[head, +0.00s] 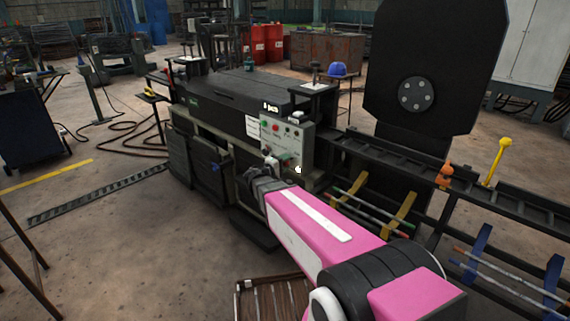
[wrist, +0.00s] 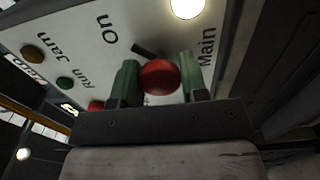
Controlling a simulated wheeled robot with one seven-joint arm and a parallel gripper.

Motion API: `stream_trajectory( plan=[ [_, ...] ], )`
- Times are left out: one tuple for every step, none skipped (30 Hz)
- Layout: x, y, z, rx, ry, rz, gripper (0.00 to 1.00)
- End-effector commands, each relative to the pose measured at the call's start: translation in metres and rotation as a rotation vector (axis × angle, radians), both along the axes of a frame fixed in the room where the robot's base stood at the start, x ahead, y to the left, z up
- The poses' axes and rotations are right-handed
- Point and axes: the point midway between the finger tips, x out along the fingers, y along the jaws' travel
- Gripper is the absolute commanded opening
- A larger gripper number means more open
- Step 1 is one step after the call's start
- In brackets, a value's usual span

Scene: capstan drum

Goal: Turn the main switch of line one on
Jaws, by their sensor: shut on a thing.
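The grey control panel (head: 299,150) stands at the front of the machine, and its lettered face (wrist: 90,30) fills the upper left of the wrist view. The main switch is a red knob (wrist: 159,77) below the word "Main". My gripper (wrist: 157,70) is shut on this knob, one green finger on each side. A short dark bar (wrist: 143,49) shows beyond the knob, near the word "On". A lit white lamp (wrist: 186,8) is at the top. In the head view my gripper (head: 281,163) is at the panel's lower part and hides the knob.
Other round buttons, one orange (wrist: 32,53) and one green (wrist: 64,83), sit by "Jam" and "Run". To the right are a large black plate (head: 440,65) and a rail with a yellow lever (head: 497,160). The floor at left is mostly open, with cables behind.

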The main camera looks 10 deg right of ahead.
Motion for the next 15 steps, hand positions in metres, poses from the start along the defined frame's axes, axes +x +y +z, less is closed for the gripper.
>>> stream_trajectory(
  plan=[
    [-0.0010, -0.0003, -0.0006, 0.006, -0.004, -0.001, 0.17],
    [-0.0010, -0.0003, -0.0006, 0.007, -0.007, -0.001, 0.17],
    [-0.0010, -0.0003, -0.0006, 0.009, -0.009, -0.001, 0.17],
    [-0.0010, -0.0003, -0.0006, 0.011, -0.010, -0.001, 0.17],
    [-0.0010, -0.0003, -0.0006, 0.012, -0.011, -0.001, 0.17],
    [-0.0010, -0.0003, -0.0007, 0.012, -0.012, -0.001, 0.17],
    [-0.0011, -0.0003, -0.0007, 0.012, -0.012, -0.002, 0.17],
    [-0.0011, -0.0003, -0.0007, 0.012, -0.012, -0.002, 0.17],
    [-0.0011, -0.0003, -0.0007, 0.012, -0.012, -0.002, 0.17],
    [-0.0010, -0.0003, -0.0007, 0.012, -0.012, -0.002, 0.17],
    [-0.0010, -0.0003, -0.0008, 0.012, -0.011, -0.002, 0.17],
    [-0.0010, -0.0003, -0.0008, 0.012, -0.011, -0.002, 0.17],
    [-0.0010, -0.0003, -0.0008, 0.012, -0.011, -0.002, 0.17],
    [-0.0010, -0.0003, -0.0008, 0.012, -0.011, -0.002, 0.17],
    [-0.0010, -0.0003, -0.0008, 0.012, -0.011, -0.002, 0.47]
  ],
)
